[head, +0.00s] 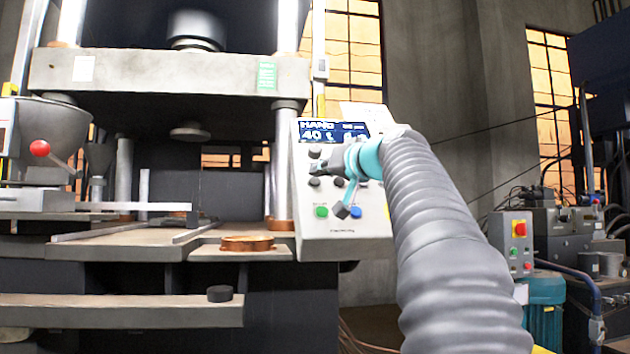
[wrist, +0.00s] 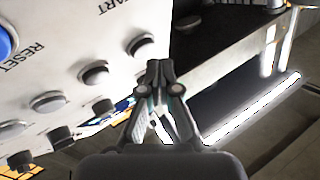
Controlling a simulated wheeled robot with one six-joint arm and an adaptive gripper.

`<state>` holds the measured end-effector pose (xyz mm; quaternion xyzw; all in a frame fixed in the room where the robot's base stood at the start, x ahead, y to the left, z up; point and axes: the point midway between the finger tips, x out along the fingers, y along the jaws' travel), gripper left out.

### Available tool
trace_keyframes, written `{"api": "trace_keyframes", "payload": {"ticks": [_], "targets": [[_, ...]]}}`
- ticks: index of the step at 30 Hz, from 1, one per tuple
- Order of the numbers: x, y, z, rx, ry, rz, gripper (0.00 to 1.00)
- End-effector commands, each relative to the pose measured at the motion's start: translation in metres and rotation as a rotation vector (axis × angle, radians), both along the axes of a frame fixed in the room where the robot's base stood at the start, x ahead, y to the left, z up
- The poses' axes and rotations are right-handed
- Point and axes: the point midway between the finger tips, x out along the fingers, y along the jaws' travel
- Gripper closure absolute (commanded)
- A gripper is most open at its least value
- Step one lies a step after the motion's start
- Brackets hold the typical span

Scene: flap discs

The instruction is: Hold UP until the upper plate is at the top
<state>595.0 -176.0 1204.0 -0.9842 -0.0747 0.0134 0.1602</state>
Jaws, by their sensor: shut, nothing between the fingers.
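The upper plate (head: 160,75) is a thick pale grey slab across the press, high in the head view, with a dark ram (head: 195,30) above it. Its top limit cannot be made out. The control panel (head: 345,225) stands right of the press, with dark round buttons, a green and a blue one, and a lit display reading HAND and 40 t. My gripper (head: 318,170) is at the panel's upper button rows, shut and empty. In the wrist view my gripper (wrist: 158,68) points at the panel's edge beside a dark button (wrist: 142,45); contact cannot be told. Any UP label is hidden.
The press table (head: 120,235) holds rails and a copper-coloured ring (head: 247,243). A hopper with a red knob (head: 39,148) stands at the left. A grey box with a red button (head: 519,229) and a teal motor (head: 545,290) are at the right.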

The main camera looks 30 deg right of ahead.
Motion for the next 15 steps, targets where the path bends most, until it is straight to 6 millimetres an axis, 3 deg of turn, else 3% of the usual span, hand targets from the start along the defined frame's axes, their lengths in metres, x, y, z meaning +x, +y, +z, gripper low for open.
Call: {"api": "trace_keyframes", "payload": {"ticks": [15], "targets": [[-0.0065, 0.0017, 0.0067, -0.002, -0.002, -0.001, 1.00]]}}
